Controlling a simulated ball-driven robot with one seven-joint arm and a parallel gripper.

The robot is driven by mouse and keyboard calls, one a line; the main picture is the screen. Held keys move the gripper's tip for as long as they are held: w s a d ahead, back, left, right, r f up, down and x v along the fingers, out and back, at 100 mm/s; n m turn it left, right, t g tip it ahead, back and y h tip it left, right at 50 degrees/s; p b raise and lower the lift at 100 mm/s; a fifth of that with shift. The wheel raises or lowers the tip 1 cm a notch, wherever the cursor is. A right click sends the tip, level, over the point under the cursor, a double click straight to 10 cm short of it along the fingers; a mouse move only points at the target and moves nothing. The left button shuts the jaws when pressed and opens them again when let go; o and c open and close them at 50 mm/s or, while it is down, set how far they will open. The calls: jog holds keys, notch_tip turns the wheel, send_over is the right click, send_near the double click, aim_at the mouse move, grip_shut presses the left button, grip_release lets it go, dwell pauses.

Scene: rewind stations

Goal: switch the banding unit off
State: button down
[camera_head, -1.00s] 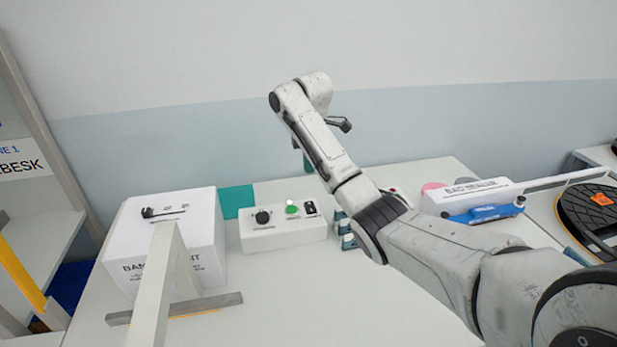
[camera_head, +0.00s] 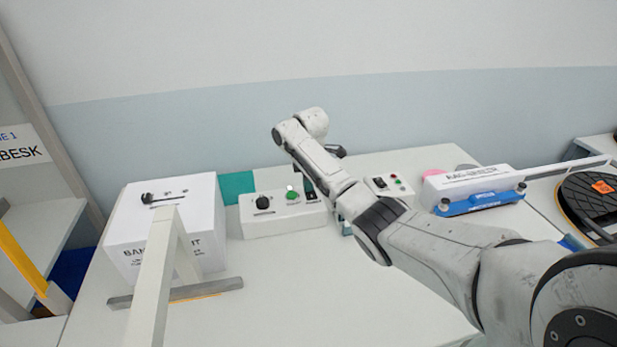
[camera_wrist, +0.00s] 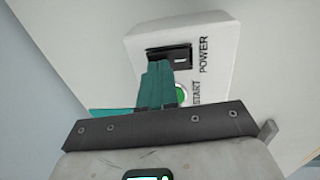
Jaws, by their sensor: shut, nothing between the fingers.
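The banding unit (camera_head: 165,235) is a white box at the left of the bench, its label partly hidden by a white post. Right of it stands a white control box (camera_head: 285,222) with a black knob (camera_head: 263,202), a green button (camera_head: 292,195) and a black power switch (camera_head: 311,196). My gripper (camera_head: 309,187) is shut and empty, its teal fingers pointing down at the power switch. In the wrist view the fingertips (camera_wrist: 160,68) are right by the black POWER switch (camera_wrist: 180,57) and cover part of it. I cannot tell whether they touch it. The green START button (camera_wrist: 181,94) is partly hidden by the fingers.
A second white control box (camera_head: 388,186) with small buttons stands behind my arm. A white-and-blue bag sealer (camera_head: 480,203) is at the right, with a black round plate (camera_head: 590,205) beyond it.

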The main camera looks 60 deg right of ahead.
jog(key=shift+f, duration=0.25)
jog(key=shift+s+a+p, duration=0.2)
jog(key=shift+p, duration=0.4)
jog(key=shift+s+a+r+p, duration=0.1)
jog(key=shift+s+a+p, duration=0.25)
jog(key=shift+p, duration=0.35)
jog(key=shift+w+r, duration=0.1)
